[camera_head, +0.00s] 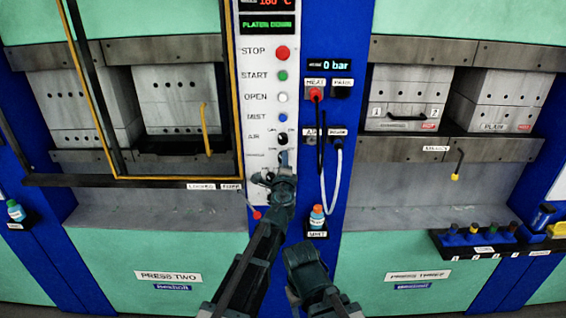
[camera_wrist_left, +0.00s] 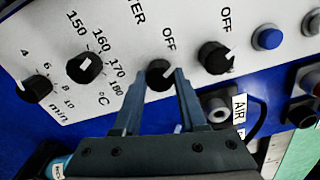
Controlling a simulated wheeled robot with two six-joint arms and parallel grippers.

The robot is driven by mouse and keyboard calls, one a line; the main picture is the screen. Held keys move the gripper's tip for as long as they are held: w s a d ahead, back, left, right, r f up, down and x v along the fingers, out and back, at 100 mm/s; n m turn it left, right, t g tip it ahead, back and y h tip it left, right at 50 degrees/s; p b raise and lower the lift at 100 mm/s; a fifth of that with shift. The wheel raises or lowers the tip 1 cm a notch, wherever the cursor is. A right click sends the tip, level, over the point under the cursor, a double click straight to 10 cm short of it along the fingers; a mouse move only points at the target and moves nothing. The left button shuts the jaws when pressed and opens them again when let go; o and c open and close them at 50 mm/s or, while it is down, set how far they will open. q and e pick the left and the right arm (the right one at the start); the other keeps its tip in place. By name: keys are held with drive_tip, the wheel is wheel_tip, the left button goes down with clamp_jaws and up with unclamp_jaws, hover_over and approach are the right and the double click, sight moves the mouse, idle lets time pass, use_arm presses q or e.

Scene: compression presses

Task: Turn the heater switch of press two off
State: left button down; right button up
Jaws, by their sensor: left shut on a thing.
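The heater switch of press two (camera_wrist_left: 158,74) is a round black knob on the white control panel (camera_wrist_left: 60,45). In the left wrist view "OFF" is printed above it, beside a partly cropped label ending in "TER". A small white pointer mark shows on its upper right side; its exact setting is hard to read. My left gripper (camera_wrist_left: 153,80) is shut on this knob, one finger on each side. In the head view my left gripper (camera_head: 275,178) is at the panel's lower end and largely hides the knob. My right gripper (camera_head: 302,258) is low in the middle, its jaws unclear.
Beside the heater switch are the AIR knob (camera_wrist_left: 215,57), a blue button (camera_wrist_left: 267,37), the temperature dial (camera_wrist_left: 85,67) and the minute dial (camera_wrist_left: 36,89). A blue post with cables (camera_head: 330,180) and an orange-capped bottle (camera_head: 317,217) stand right of my left arm.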

use_arm(q)
drive_tip(key=shift+c, duration=2.3)
unclamp_jaws()
